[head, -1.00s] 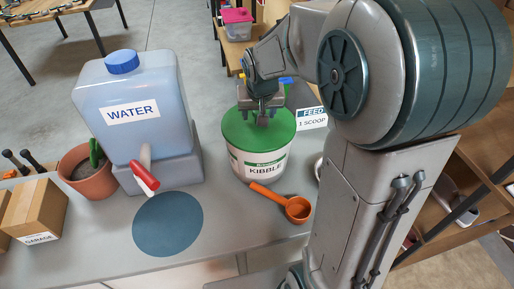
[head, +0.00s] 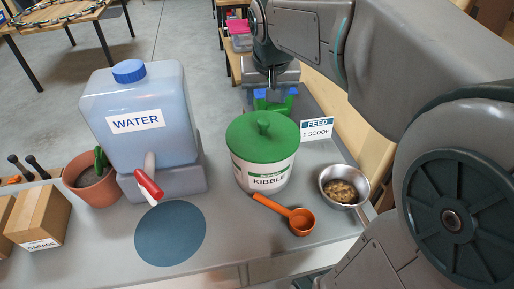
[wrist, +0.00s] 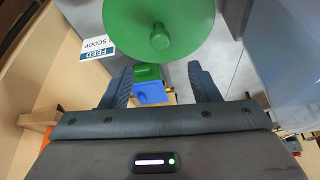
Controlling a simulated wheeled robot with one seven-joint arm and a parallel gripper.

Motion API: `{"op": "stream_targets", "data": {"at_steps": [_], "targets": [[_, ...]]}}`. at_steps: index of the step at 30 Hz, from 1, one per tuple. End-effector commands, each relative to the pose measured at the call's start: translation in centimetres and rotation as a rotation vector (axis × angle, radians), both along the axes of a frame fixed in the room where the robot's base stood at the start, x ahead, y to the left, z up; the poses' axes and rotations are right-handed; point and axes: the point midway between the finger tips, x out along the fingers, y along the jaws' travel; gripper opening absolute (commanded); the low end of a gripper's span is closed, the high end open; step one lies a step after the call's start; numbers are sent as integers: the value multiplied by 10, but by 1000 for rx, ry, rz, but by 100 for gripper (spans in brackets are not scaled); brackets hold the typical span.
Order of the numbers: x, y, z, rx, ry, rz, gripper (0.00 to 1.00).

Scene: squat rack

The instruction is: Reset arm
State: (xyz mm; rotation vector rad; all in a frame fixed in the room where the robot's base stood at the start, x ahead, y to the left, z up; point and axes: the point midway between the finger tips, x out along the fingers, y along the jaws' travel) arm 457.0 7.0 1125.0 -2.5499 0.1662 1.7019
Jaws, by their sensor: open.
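My gripper (head: 272,88) is open and raised behind the kibble bucket (head: 262,170) in the head view. Its two spread fingers (wrist: 162,78) show in the wrist view with nothing gripped. A small green and blue object (wrist: 149,86) appears between them there; its distance from them is unclear. The bucket is white, with its green lid (head: 248,138) on top. The lid and its knob also show in the wrist view (wrist: 160,38), apart from the fingers. An orange scoop (head: 300,221) lies in front of the bucket. A metal bowl (head: 343,188) holds brown kibble.
A water dispenser (head: 140,110) with a red tap stands left of the bucket. A potted cactus (head: 92,178), a cardboard box (head: 40,218) and a blue round mat (head: 170,234) are on the grey table. A feed card (head: 317,128) stands right of the bucket.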

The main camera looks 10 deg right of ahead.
Motion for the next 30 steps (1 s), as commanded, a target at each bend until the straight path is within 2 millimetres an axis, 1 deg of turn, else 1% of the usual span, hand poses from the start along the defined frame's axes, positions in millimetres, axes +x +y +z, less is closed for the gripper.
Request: {"op": "stream_targets", "data": {"at_steps": [21, 23, 25, 26, 30], "targets": [[-2, 0, 0, 0, 2, 1, 55], [-10, -1, -5, 0, 9, 5, 55], [-26, -2, -14, 0, 23, 15, 55], [-36, -3, -19, -1, 31, 22, 55], [-87, -6, -51, 3, 77, 56, 55]]}}
